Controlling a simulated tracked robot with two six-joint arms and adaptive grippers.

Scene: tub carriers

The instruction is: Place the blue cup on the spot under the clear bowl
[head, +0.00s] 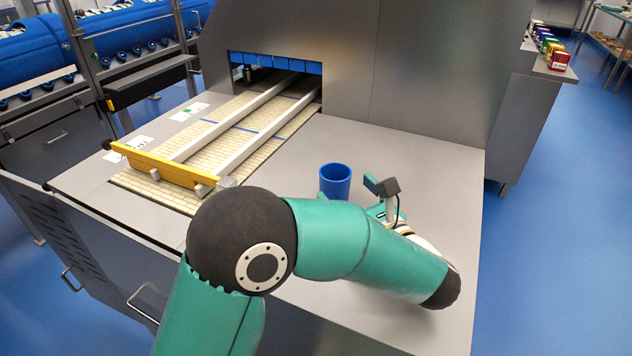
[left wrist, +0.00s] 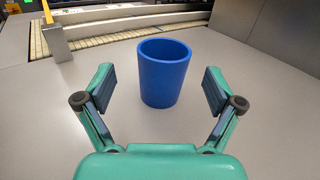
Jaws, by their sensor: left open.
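The blue cup (head: 335,181) stands upright and open-topped on the grey counter, right of the conveyor. My left arm reaches over the counter, and its gripper is mostly hidden behind the arm in the head view. In the left wrist view my left gripper (left wrist: 158,88) is open, its fingers spread to either side of the blue cup (left wrist: 165,75). Gaps show between the cup and both fingers, so it is not held. I see no clear bowl and no spot under one in either view. My right gripper is not in view.
The grey counter (head: 420,160) is clear right of the cup. A conveyor (head: 225,140) with white rails and a yellow bar (head: 160,165) lies at left, leading into a grey machine housing (head: 420,60). Small coloured boxes (head: 550,45) stand on a far counter.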

